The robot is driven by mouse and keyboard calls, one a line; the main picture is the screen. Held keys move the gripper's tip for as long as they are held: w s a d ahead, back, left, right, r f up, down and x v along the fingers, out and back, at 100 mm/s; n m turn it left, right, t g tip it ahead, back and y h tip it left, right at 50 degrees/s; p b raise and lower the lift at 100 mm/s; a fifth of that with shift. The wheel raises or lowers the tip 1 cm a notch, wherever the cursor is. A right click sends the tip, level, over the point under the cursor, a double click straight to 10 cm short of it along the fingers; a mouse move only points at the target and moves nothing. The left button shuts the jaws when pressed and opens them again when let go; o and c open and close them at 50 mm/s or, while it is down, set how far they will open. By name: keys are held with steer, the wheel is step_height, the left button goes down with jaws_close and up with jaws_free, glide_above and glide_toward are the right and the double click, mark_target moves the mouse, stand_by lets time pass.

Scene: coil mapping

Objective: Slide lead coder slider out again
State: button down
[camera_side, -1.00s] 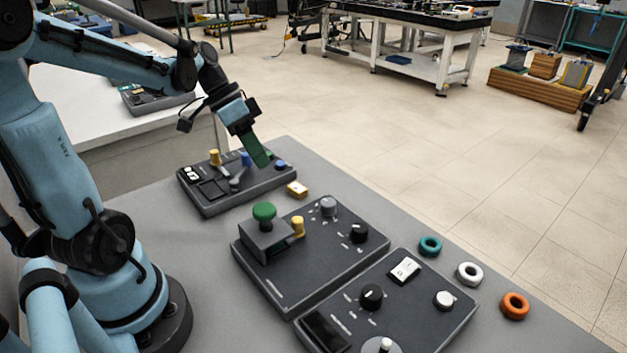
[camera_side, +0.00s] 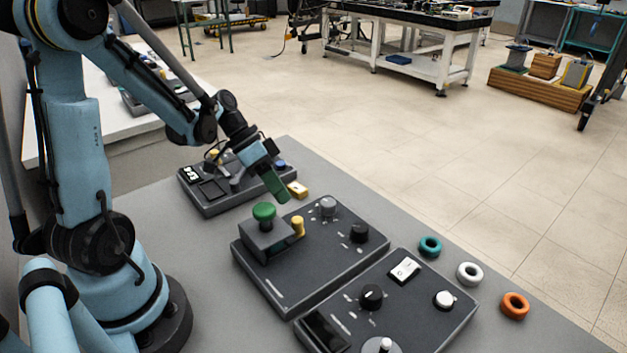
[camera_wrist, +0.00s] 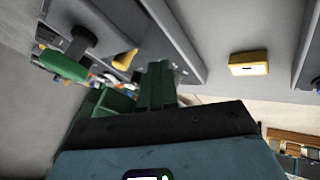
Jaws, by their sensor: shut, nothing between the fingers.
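My gripper (camera_side: 278,196) is shut and empty, its green fingers pointing down above the gap between the far panel (camera_side: 215,207) and the middle panel (camera_side: 340,265). The green fingers also show in the wrist view (camera_wrist: 158,85). On the middle panel stands a grey block with a green mushroom knob (camera_side: 264,211) and a yellow knob (camera_side: 298,226) at its side. Both the green knob (camera_wrist: 65,65) and the yellow knob (camera_wrist: 125,60) show at upper left in the wrist view, apart from my fingers. No readable label shows which control is the lead coder slider.
A small yellow block (camera_side: 298,189) lies between the panels, close behind my fingertips. The near panel (camera_side: 425,322) carries knobs and a switch. Teal (camera_side: 430,246), white (camera_side: 470,273) and orange (camera_side: 515,305) rings lie along the table's right edge.

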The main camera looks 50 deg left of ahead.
steer(key=shift+s+d, duration=0.3)
steer(key=shift+d, duration=0.7)
steer(key=shift+s+d, duration=0.25)
steer(key=shift+d, duration=0.7)
steer(key=d, duration=0.9)
steer(key=shift+d, duration=0.25)
steer(key=a, duration=0.2)
steer(key=w+a, duration=0.1)
steer(key=a, duration=0.1)
steer(key=shift+w+a, duration=0.1)
steer(key=shift+a, duration=0.2)
steer(key=v, duration=0.9)
steer(key=shift+r, duration=0.35)
